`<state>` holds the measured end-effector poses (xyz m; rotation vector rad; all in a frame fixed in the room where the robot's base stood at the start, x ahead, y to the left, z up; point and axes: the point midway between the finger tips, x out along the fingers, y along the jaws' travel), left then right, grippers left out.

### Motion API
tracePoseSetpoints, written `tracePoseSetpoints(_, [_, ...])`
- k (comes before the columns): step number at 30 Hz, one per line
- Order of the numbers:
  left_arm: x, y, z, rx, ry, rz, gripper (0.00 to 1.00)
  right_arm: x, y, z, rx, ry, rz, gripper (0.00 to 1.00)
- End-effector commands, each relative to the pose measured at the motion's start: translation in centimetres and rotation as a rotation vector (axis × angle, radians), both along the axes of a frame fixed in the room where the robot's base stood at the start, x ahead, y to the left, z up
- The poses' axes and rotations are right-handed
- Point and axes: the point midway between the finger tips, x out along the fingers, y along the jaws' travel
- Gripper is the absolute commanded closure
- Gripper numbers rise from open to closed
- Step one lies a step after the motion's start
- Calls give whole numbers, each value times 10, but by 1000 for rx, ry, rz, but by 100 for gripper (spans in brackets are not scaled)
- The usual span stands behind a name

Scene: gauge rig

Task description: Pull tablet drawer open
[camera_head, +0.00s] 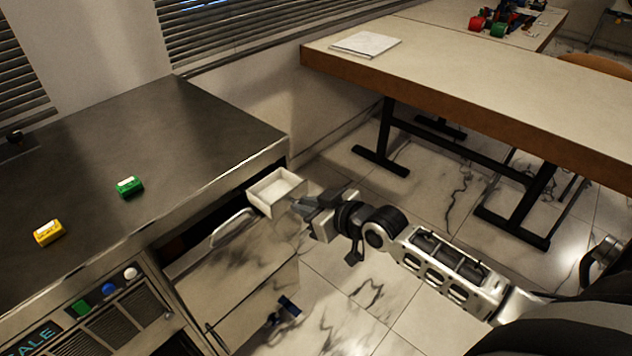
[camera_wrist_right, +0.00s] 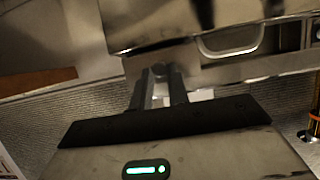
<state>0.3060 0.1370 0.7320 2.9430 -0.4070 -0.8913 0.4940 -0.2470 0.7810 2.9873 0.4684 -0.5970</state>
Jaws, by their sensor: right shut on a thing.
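The tablet drawer (camera_head: 275,190) is a small, pale, open-topped tray. It sticks out from under the counter's right edge, and its inside looks empty. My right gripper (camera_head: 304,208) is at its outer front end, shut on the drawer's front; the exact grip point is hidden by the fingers. In the right wrist view, the two fingers (camera_wrist_right: 160,84) are close together against a pale metal part. My left gripper is not in view.
Below the tray are larger metal drawer fronts, one with a bar handle (camera_head: 232,227). A long table (camera_head: 470,80) stands at right; open floor lies between.

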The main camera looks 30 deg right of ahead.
Motion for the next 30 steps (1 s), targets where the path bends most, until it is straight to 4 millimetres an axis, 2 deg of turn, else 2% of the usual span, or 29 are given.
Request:
tracePoseSetpoints(11, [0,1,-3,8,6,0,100,-3,2,1,-4,-5,9,100])
tracePoseSetpoints(12, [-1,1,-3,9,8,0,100,-3,2,1,-4,-5,9,75])
tracePoseSetpoints(14, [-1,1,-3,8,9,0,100,-3,1,1,-3,-4,7,62])
tracePoseSetpoints(23, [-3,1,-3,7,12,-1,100,-4,1,1,-2,-3,7,62])
tracePoseSetpoints(26, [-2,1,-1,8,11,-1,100,-11,-1,3,-2,-2,7,62])
tracePoseSetpoints(30, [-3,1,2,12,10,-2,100,-32,-7,13,-4,0,9,62])
